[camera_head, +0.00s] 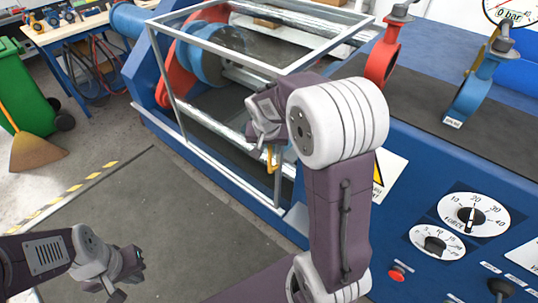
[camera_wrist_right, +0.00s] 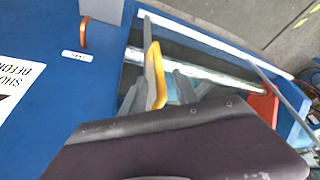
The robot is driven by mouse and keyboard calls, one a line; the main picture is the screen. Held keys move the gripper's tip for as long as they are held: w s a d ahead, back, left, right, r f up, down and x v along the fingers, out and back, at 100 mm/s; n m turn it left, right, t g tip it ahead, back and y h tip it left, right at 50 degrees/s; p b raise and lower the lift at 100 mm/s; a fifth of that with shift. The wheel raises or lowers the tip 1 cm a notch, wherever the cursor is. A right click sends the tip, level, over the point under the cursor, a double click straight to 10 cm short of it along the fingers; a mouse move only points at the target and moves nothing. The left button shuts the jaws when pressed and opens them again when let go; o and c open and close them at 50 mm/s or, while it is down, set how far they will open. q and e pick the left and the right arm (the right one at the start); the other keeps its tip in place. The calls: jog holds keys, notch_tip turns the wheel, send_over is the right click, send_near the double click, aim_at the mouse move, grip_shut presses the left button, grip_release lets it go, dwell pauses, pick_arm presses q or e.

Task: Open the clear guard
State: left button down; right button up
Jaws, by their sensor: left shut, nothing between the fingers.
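The clear guard (camera_head: 217,52) is a see-through box with a grey metal frame over the blue machine, and it looks closed. Its yellow handle (camera_head: 270,158) is on the front side, partly hidden by my right gripper (camera_head: 262,118). In the right wrist view the yellow handle (camera_wrist_right: 157,78) shows between the grey fingers of my right gripper (camera_wrist_right: 160,95), which look apart; the dark wrist hides part of them. Contact cannot be told. My left gripper (camera_head: 126,272) is shut and empty at the lower left, over the floor, away from the guard.
The front panel has dials (camera_head: 474,214) and a red button (camera_head: 397,272). A green bin (camera_head: 22,95), a broom (camera_head: 35,150) and a workbench (camera_head: 75,30) are at left. Floor before the machine is clear.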

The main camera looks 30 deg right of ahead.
aim_at(270, 152)
jog(key=x, duration=0.5)
jog(key=shift+s+d+f+b, duration=0.1)
jog(key=shift+d+b, duration=0.05)
jog(key=shift+b, duration=0.25)
jog(key=shift+w+f, duration=0.25)
jog(key=shift+f, duration=0.15)
grip_shut()
dwell(0.6)
